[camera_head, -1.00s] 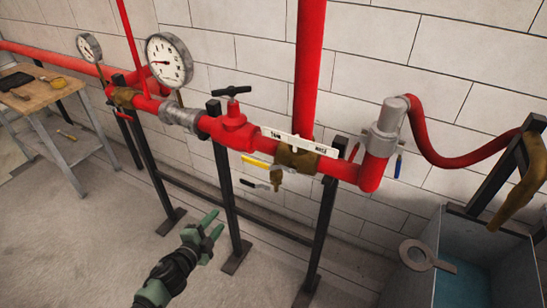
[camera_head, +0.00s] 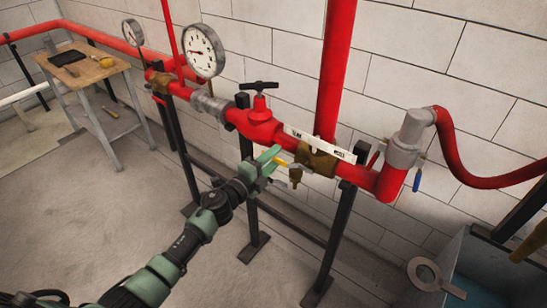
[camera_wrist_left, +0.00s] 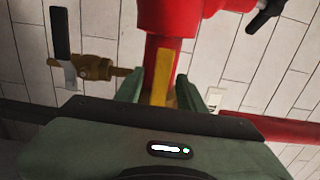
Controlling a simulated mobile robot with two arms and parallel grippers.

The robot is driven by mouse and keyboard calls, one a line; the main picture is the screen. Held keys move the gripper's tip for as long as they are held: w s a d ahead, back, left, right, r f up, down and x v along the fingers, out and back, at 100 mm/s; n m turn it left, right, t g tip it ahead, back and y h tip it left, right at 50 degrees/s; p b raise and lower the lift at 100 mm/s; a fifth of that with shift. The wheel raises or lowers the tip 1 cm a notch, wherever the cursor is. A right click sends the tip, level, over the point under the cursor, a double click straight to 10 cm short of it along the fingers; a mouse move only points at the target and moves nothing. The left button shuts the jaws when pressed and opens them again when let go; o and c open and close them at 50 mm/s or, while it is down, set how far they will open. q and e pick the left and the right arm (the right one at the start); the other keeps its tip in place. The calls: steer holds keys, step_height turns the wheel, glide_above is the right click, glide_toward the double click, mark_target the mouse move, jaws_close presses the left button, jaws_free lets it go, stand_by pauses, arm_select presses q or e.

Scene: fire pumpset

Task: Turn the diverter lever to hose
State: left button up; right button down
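The yellow diverter lever (camera_head: 281,161) sticks out to the left from the brass valve (camera_head: 317,162) on the red pipe. A white plate (camera_head: 312,143) above it reads TANK at left and HOSE at right. My left gripper (camera_head: 271,164) is at the lever, its green fingers partly hiding it. In the left wrist view the yellow lever (camera_wrist_left: 162,82) lies between the two fingers (camera_wrist_left: 159,88), which stand apart with small gaps beside it. Whether a finger touches it I cannot tell. My right gripper is not in view.
A small brass valve (camera_wrist_left: 95,67) with a black-handled lever (camera_wrist_left: 60,35) is close by. Black pipe stands (camera_head: 249,205) rise behind my arm. A blue water tank (camera_head: 470,270) is at lower right.

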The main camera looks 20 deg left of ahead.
arm_select(q)
jaws_close()
stand_by(1.5)
